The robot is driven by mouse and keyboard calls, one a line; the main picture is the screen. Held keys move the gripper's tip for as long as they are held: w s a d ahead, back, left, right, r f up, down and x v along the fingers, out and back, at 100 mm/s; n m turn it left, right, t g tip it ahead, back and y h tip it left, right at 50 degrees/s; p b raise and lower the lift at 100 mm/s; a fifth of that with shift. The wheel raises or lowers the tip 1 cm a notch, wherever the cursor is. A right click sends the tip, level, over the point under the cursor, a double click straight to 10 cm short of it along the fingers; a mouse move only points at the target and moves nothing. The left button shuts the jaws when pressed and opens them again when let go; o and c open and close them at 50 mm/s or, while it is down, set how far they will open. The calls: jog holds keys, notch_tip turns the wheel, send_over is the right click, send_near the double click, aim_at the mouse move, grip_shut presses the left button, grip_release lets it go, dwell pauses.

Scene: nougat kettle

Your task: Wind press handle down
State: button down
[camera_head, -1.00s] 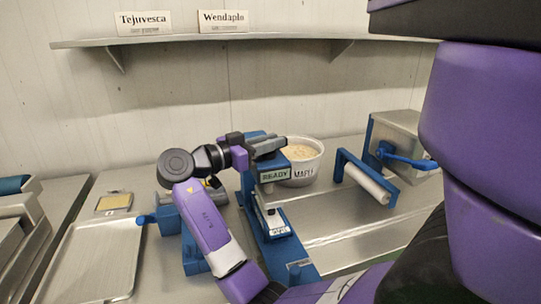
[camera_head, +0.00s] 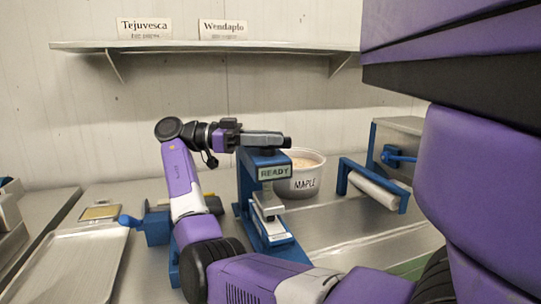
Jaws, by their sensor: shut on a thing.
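The blue press (camera_head: 264,159) stands upright on the steel counter at the middle of the head view, with a green-white READY sign on its head. A grey press block (camera_head: 268,204) hangs under the head, above a white-labelled piece on the blue base. My gripper (camera_head: 280,142) lies level across the top of the press, its grey fingers pointing right. It is shut on the press handle at the top, which the fingers mostly hide. A dark end shows at the fingertips, but I cannot tell whether it belongs to the handle.
A white MAPLE tub (camera_head: 306,180) stands right behind the press. A blue roller frame (camera_head: 372,186) and a grey machine with a blue handle (camera_head: 398,157) are at the right. A metal tray (camera_head: 72,262) lies at the left, beside a blue-handled device (camera_head: 155,227).

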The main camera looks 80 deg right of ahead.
jog(key=shift+s+f+m+y+b, duration=0.15)
jog(key=shift+m+y+b, duration=0.45)
jog(key=shift+b, duration=0.7)
jog(key=shift+s+m+y+b, duration=0.1)
jog(key=shift+m+y+b, duration=0.2)
jog(key=shift+y+b, duration=0.8)
jog(key=shift+w+a+r+b, duration=0.1)
jog(key=shift+w+r+b, duration=0.1)
jog(key=shift+b, duration=0.85)
jog(key=c, duration=1.3)
grip_release()
